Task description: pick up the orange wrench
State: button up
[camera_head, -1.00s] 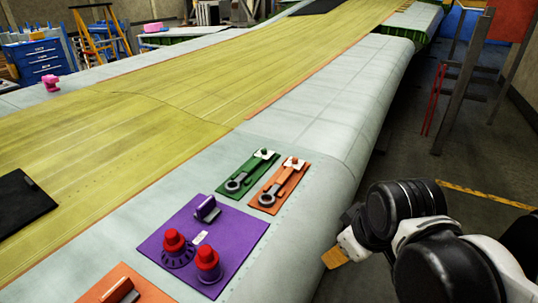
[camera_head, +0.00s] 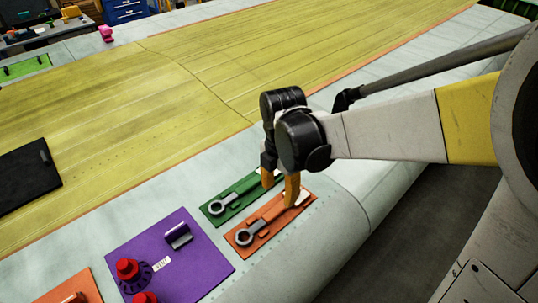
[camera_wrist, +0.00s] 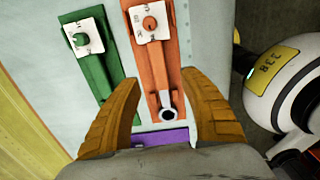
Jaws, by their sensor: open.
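An orange plate (camera_head: 240,238) lies on the pale wing skin and holds a wrench (camera_head: 252,232) with a grey ring end. In the wrist view, the orange plate (camera_wrist: 135,15) has an orange bar running down to the wrench's ring (camera_wrist: 168,115). My gripper (camera_head: 280,185) is over the far part of this plate, its orange fingers pointing down. In the wrist view, my gripper (camera_wrist: 160,85) is open and empty, with one finger on each side of the orange plate. I cannot tell whether the fingertips touch anything.
A green plate (camera_head: 245,190) with a similar wrench (camera_head: 222,203) lies close on the left. A purple plate (camera_head: 205,262) with red-topped knobs (camera_head: 128,268) is nearer. A black panel (camera_head: 25,180) lies on the yellow wing surface (camera_head: 130,110).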

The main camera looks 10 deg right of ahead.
aim_at(279, 207)
notch_tip(279, 207, down, 3)
jog(key=shift+a+r, duration=0.1)
jog(key=shift+r, duration=0.05)
jog(key=f, duration=0.2)
jog(key=f+b, duration=0.1)
jog(key=f, duration=0.2)
jog(key=shift+w+d+f+b, duration=0.25)
jog(key=shift+w+f+b, duration=0.05)
jog(key=shift+b, duration=0.05)
grip_shut()
